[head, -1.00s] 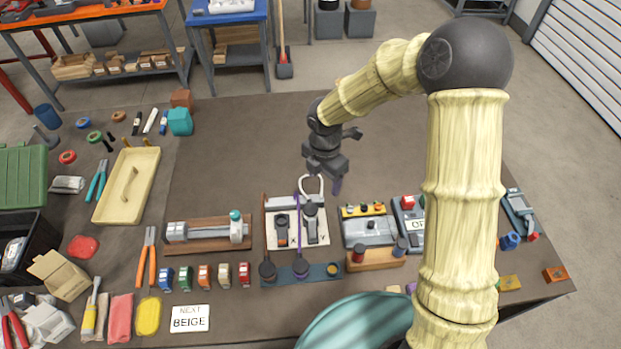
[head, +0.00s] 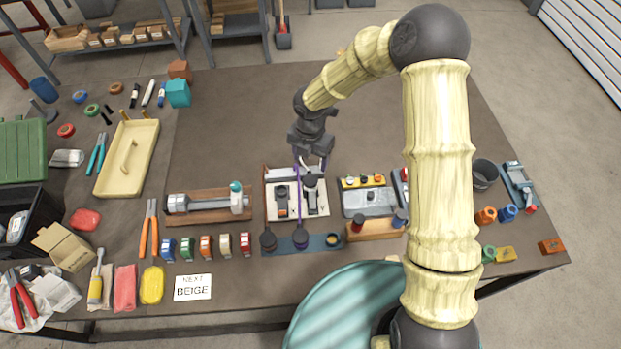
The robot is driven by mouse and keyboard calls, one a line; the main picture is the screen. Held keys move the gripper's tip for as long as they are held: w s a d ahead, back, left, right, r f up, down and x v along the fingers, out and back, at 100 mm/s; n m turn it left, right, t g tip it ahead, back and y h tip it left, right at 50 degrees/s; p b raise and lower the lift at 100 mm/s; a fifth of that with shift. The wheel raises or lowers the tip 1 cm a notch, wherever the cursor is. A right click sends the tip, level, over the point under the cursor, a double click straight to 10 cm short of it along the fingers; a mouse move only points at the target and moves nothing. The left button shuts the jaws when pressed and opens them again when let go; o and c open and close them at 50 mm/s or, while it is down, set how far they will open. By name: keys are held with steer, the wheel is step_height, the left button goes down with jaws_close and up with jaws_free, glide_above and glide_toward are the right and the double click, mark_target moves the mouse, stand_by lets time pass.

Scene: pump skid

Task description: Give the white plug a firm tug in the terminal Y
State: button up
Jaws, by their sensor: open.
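A pale board (head: 296,212) at the middle of the bench carries two dark terminals side by side. The right one, terminal Y (head: 311,194), has the letter Y beside it. A white cable (head: 304,160) arches at its top end; the white plug itself is too small and too covered by my gripper to make out. My gripper (head: 312,170) points down just over the top of terminal Y, with its fingers apart around the cable area. I cannot tell whether a finger touches the plug. The other terminal (head: 282,202) is to the left.
A purple cord (head: 299,205) runs down between the terminals. A clamp-like device (head: 205,202) stands to the left, a grey control box (head: 368,202) to the right. A blue strip (head: 325,243) with dark knobs lies in front.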

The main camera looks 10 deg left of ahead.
mark_target(310, 180)
step_height(310, 180, down, 13)
steer(key=shift+f+p, duration=0.15)
steer(key=shift+p, duration=0.95)
steer(key=c, duration=1.1)
